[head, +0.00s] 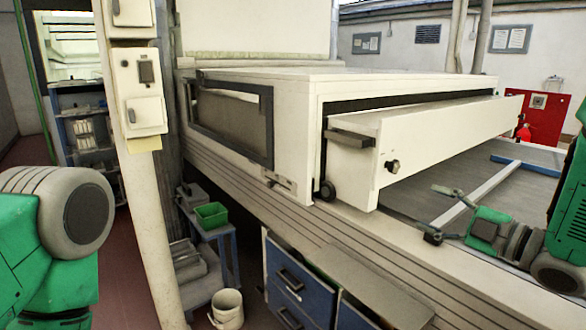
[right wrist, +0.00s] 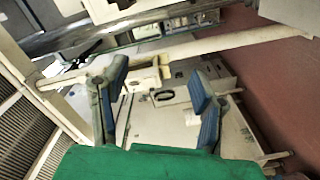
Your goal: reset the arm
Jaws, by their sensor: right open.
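My right gripper (head: 437,213) is at the right of the head view, above the bench beside the big cream machine. Its two fingers are spread apart with nothing between them. In the right wrist view, the right gripper (right wrist: 158,86) shows two blue-padded fingers wide apart and empty. My right arm comes in from the right edge in green and dark grey. A rounded grey and green part of my left arm fills the left edge of the head view. My left gripper is out of frame.
The cream curing tunnel (head: 295,88) stands in the middle, with a long protruding hood (head: 440,140) close behind my right gripper. A cream post (head: 140,180) stands at left. Below are a green bin (head: 211,215), blue drawers (head: 287,280) and a white bucket (head: 228,308).

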